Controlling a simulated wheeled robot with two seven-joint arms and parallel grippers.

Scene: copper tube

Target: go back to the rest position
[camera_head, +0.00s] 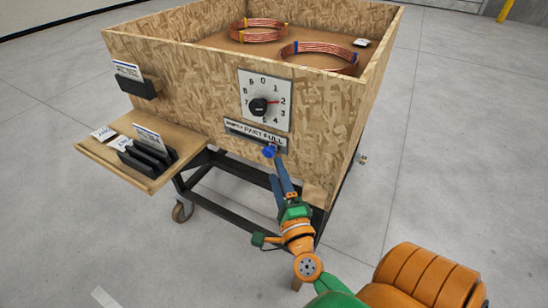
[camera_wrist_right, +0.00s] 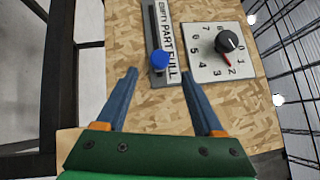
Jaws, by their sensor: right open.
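My right gripper (camera_head: 281,170) is in front of the wooden crate (camera_head: 185,95), just below its label slider. In the right wrist view its two blue fingers (camera_wrist_right: 158,88) are spread apart with nothing between them. The blue slider knob (camera_head: 268,152) sits at the FULL end of the EMPTY / PART / FULL strip; it also shows in the right wrist view (camera_wrist_right: 160,60), just beyond the fingertips and apart from them. The dial (camera_head: 259,106) above has a black knob and a red pointer near 2. My left gripper is not in view.
Copper coils (camera_head: 257,31) lie inside the crate. A wooden side shelf (camera_head: 95,149) carries a black card holder (camera_head: 146,158) and cards. A black pocket (camera_head: 136,87) holds a card on the crate's front. The crate stands on a dark wheeled frame (camera_head: 235,168). Open grey floor surrounds it.

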